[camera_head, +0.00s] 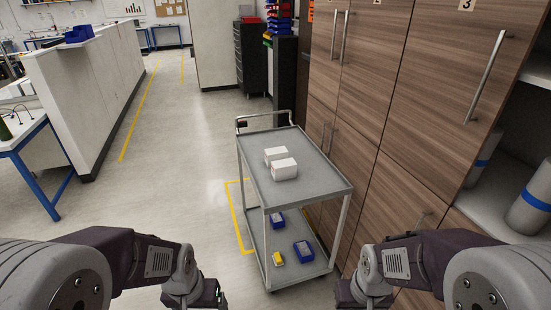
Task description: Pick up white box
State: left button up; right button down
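Two white boxes stand close together on the top shelf of a grey cart (308,186). The nearer white box (285,170) is slightly right of the farther white box (274,154). Both look upright and untouched. My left arm comes in at the bottom left and my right arm at the bottom right. Both arms end low, in front of the cart and to either side of it. The fingers of both grippers are below the frame edge, out of sight.
The cart's lower shelf holds two blue bins (303,251) and a small yellow item (278,258). Wooden cabinets (385,90) stand close along the cart's right side. Open floor (180,150) lies to the left. A blue-legged table (40,165) is at far left.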

aim_at(277, 153)
jog(key=i+j+z, duration=0.45)
jog(key=i, duration=0.15)
jog(key=i+j+z, duration=0.9)
jog(key=j, duration=0.5)
